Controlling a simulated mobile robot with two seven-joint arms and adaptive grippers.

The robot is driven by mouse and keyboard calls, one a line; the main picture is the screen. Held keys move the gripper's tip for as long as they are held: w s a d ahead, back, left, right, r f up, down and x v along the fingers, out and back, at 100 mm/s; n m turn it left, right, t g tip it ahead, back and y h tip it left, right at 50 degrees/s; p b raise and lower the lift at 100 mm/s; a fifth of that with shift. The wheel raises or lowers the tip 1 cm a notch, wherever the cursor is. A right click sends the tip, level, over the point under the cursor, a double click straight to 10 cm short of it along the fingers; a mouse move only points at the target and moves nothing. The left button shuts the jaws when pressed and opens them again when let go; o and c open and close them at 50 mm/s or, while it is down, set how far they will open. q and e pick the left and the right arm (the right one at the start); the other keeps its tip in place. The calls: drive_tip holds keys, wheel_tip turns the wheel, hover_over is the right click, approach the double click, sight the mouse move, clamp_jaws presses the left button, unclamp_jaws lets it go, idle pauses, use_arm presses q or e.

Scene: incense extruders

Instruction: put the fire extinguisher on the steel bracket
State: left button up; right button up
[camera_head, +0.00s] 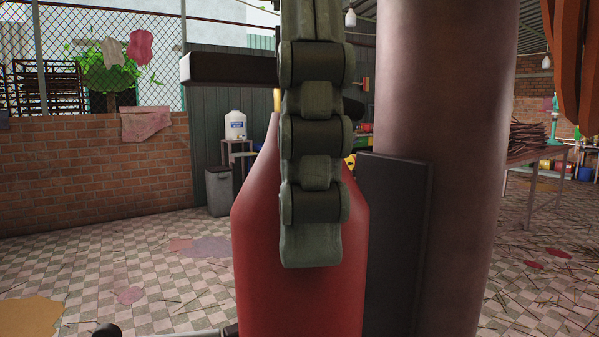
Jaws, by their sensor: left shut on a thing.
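The fire extinguisher (258,240) is a large red cylinder with tapered shoulders, upright in the middle of the view. Its lower end is cut off by the picture edge. My left gripper (311,215) is shut on it, with one grey-green jointed finger hanging down across its front. The other finger is hidden. A dark bar, seemingly the extinguisher's handle (228,68), sticks out to the left at the top. A dark flat plate, seemingly the steel bracket (395,240), stands against the column just right of and behind the extinguisher. Any gap between them cannot be judged. My right gripper is not seen.
A thick brown column (455,130) rises at the right. A low brick wall (90,175) with mesh above is at the back left. A grey bin (219,190) stands behind. A work table (540,153) is at the far right.

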use_arm(q)
drive_tip(key=shift+r, duration=0.1)
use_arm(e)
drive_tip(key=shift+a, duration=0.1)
use_arm(q)
drive_tip(key=f, duration=0.2)
drive_tip(key=d+f, duration=0.1)
drive_tip(key=shift+w+f, duration=0.25)
drive_tip(key=shift+w, duration=0.05)
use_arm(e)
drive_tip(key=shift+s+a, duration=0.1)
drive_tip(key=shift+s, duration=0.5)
use_arm(q)
drive_tip(key=shift+f, duration=0.1)
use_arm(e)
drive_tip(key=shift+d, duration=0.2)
use_arm(q)
drive_tip(key=o, duration=1.9)
drive_tip(key=shift+f, duration=0.1)
drive_tip(key=shift+c, duration=0.2)
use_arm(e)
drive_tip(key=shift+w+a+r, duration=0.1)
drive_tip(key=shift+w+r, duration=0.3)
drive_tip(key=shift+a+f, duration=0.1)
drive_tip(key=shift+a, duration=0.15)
